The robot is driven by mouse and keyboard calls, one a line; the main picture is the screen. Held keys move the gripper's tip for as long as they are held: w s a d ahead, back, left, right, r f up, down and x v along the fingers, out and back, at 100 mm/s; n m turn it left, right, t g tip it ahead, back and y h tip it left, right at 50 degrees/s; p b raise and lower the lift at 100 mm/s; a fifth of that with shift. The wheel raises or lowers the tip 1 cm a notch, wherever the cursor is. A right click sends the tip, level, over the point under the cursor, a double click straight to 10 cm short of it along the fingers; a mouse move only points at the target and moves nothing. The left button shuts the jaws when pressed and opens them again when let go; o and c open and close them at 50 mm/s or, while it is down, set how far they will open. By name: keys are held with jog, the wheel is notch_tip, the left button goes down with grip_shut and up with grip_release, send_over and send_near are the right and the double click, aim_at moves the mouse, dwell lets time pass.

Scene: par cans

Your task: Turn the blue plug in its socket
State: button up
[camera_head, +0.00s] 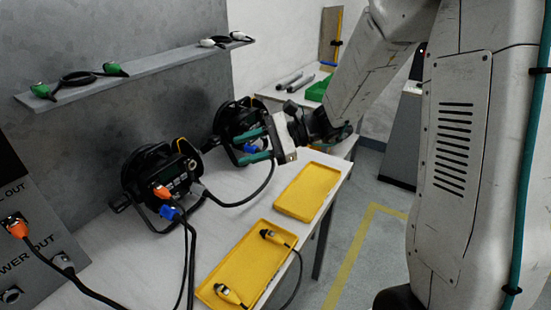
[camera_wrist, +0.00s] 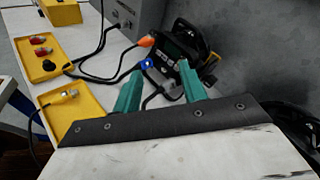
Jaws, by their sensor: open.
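A blue plug (camera_head: 170,212) sits low on the front of the near black cable reel (camera_head: 150,172), beside an orange plug (camera_head: 161,191). Its black cable hangs down. In the wrist view the blue plug (camera_wrist: 146,63) shows close to the left fingertip in the picture, below the orange plug (camera_wrist: 146,41). Another blue piece (camera_head: 250,148) shows by the far reel (camera_head: 236,116), seen between my fingers. My gripper (camera_head: 239,147) has teal fingers spread, pointing left toward the near reel.
Yellow trays (camera_head: 307,191) lie on the table; the nearer tray (camera_head: 238,270) holds black-and-yellow connectors with a cable. A grey power panel (camera_head: 38,255) stands at the left with an orange plug. A wall shelf (camera_head: 140,72) carries green connectors. Black cables cross the table.

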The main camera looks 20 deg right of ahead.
jog(key=w+d+f+m+t, duration=0.6)
jog(key=w+f+m, duration=0.1)
jog(key=w, duration=0.3)
jog(key=m+t+h, duration=0.4)
jog(key=m+t, duration=0.1)
jog(key=m, duration=0.2)
send_near(253, 149)
jog(key=shift+w+a+f, duration=0.1)
jog(key=shift+w+f, duration=0.25)
jog(key=shift+w, duration=0.2)
jog(key=shift+w+a+f, duration=0.1)
jog(key=shift+w+f, duration=0.25)
jog(key=shift+w, duration=0.25)
jog(key=shift+w+a, duration=0.35)
jog(key=shift+w, duration=0.2)
jog(key=shift+o, duration=0.8)
jog(key=shift+w+a, duration=0.2)
jog(key=shift+x, duration=3.45)
jog(key=shift+r, duration=0.1)
jog(key=c, duration=1)
jog(key=shift+w, duration=0.1)
grip_shut()
